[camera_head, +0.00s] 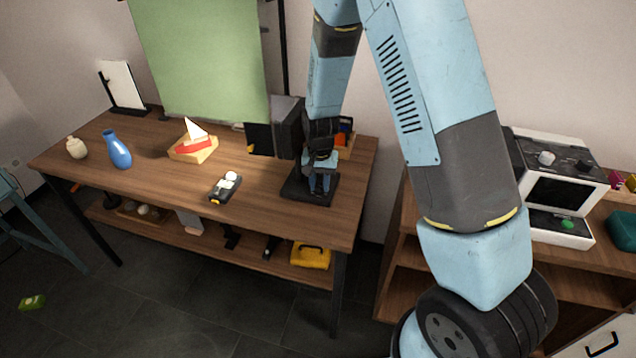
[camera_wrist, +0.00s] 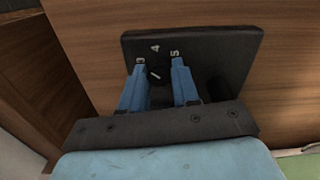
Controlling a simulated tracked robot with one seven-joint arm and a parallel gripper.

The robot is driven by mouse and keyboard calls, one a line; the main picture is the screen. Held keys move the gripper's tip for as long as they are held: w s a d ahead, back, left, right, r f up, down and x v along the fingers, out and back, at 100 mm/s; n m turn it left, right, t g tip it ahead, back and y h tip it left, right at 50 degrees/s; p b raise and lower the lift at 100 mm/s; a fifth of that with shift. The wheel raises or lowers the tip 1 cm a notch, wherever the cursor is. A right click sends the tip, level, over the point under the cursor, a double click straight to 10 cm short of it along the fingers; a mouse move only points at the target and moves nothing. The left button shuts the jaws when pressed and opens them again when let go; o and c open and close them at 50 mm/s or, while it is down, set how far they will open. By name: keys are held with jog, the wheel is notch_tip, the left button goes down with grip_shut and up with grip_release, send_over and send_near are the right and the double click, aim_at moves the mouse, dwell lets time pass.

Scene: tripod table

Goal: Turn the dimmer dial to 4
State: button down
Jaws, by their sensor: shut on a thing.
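The dimmer is a flat black box (camera_wrist: 215,60) on the wooden table. In the wrist view, white numerals stand near its far edge, with a 4 in the middle. The dark dial (camera_wrist: 156,84) is between my gripper's blue fingers, with a short slanted white mark on it. The mark's line leans to the upper left, not straight at the 4. My gripper (camera_wrist: 160,88) is shut on the dial, one finger at each side. In the head view, my gripper (camera_head: 320,186) points down over the black box (camera_head: 298,192); the dial is hidden there.
On the wooden table (camera_head: 140,198) stand a dark lamp-like box (camera_head: 284,130) close behind my gripper, a small black device (camera_head: 225,187), a toy sailboat (camera_head: 194,141), a blue vase (camera_head: 117,150) and a cream vase (camera_head: 76,148). A green backdrop (camera_head: 200,60) hangs behind.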

aim_at(320, 185)
jog(key=m, duration=0.4)
jog(key=shift+m, duration=1.5)
jog(key=c, duration=0.8)
grip_release()
jog(key=shift+r, duration=0.1)
notch_tip(320, 185, up, 14)
jog(key=shift+f, duration=0.25)
